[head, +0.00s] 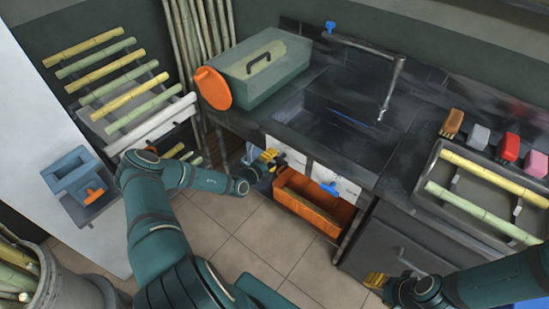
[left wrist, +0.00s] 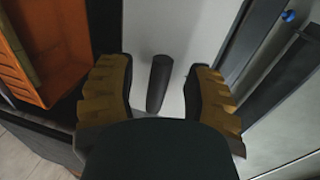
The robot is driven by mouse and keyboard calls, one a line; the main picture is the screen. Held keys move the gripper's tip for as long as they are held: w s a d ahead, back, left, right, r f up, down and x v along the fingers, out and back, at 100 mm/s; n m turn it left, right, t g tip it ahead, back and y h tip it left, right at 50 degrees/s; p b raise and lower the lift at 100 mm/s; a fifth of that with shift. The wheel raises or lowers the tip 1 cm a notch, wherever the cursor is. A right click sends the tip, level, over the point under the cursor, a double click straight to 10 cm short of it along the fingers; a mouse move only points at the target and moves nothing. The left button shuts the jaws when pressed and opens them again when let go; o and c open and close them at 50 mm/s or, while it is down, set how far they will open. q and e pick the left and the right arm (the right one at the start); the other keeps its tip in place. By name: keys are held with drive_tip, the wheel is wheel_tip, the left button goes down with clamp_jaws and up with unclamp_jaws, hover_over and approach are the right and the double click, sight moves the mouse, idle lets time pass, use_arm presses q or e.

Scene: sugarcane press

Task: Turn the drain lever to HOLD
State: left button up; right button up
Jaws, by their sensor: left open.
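My left gripper (head: 270,159) is at the left part of the white panel under the counter. In the left wrist view (left wrist: 160,95) its two yellow-padded fingers are open, one on each side of a dark cylindrical handle (left wrist: 159,82) in front of a pale surface. The handle appears between the fingers without clear contact; it is likely the drain lever, but its label is not readable. A blue lever (head: 328,188) sits on the right part of the white panel (head: 346,190). My right gripper (head: 376,282) is low at the right, its opening unclear.
An orange bin (head: 338,214) is below the panel, and also shows in the left wrist view (left wrist: 52,40). Above are the sink (head: 335,125), faucet (head: 392,85) and green box (head: 262,68). A cane tray (head: 425,200) is at the right. The tiled floor (head: 245,250) has free room.

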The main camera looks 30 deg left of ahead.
use_arm(q)
drive_tip(key=d+v, duration=0.1)
drive_tip(key=v, duration=0.9)
drive_tip(key=shift+a, duration=0.45)
drive_tip(key=shift+s+r, duration=0.1)
drive_tip(key=s+d+r+m+g+h, duration=0.1)
drive_tip(key=d+m+g+h, duration=0.2)
drive_tip(key=d+m+h, duration=0.5)
drive_tip(key=s+d+m+g+h, duration=0.15)
drive_tip(key=d+m+g, duration=0.25)
drive_tip(key=d+m, duration=0.55)
drive_tip(key=s+d+m+g+y, duration=0.5)
drive_tip(key=s+d+m+g, duration=0.65)
drive_tip(key=m, duration=1.15)
drive_tip(key=r+m+t, duration=0.1)
drive_tip(key=m, duration=0.2)
drive_tip(key=d+r+m+t+y, duration=0.1)
drive_tip(key=m+t, duration=0.1)
drive_tip(key=m, duration=0.2)
drive_tip(key=s+d+r+m+t+y, duration=0.1)
drive_tip(key=m, duration=0.3)
drive_tip(key=shift+r, duration=0.25)
